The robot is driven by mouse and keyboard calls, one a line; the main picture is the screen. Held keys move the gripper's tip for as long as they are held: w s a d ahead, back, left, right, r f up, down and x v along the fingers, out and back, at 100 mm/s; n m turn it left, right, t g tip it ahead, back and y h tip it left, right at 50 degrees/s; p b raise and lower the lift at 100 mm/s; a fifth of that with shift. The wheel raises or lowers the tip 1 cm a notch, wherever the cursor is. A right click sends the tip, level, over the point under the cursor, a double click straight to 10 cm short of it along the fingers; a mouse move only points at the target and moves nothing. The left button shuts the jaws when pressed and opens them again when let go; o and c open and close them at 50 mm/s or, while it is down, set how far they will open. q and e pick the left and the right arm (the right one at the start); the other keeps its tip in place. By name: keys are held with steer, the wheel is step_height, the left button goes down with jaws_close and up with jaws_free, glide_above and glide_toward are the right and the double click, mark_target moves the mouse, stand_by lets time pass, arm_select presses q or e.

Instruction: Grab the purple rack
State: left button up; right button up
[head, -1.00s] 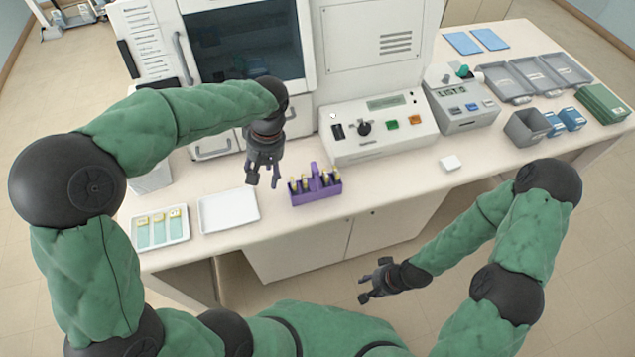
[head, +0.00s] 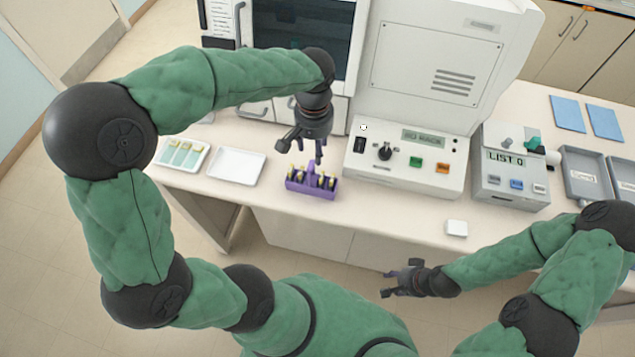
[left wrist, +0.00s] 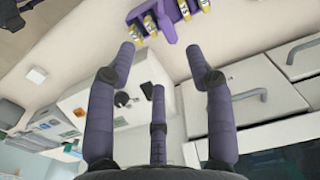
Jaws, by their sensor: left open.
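The purple rack (head: 311,187) stands on the bench near its front edge, with several yellow-topped slides in it and an upright purple handle in the middle. My left gripper (head: 300,158) is open and empty just above the rack in the head view. In the left wrist view the rack (left wrist: 165,22) shows at the top, beyond the open fingers (left wrist: 165,60) and apart from them. My right gripper (head: 388,284) is in front of the bench, away from the rack, and its fingers look spread with nothing between them.
A white tray (head: 236,179) and a slide tray (head: 167,163) lie left of the rack. A control box (head: 405,175) stands to its right, a smaller device (head: 508,188) beyond. A tall white machine (head: 270,95) stands behind. A small white block (head: 457,228) lies near the front edge.

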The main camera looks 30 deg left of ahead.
mark_target(313, 165)
arm_select(q)
steer(key=f, duration=0.6)
steer(key=f+b, duration=0.1)
steer(key=f, duration=0.2)
steer(key=shift+w+a+f, duration=0.1)
steer(key=shift+a+f, duration=0.2)
steer(key=shift+f, duration=0.05)
jaws_close()
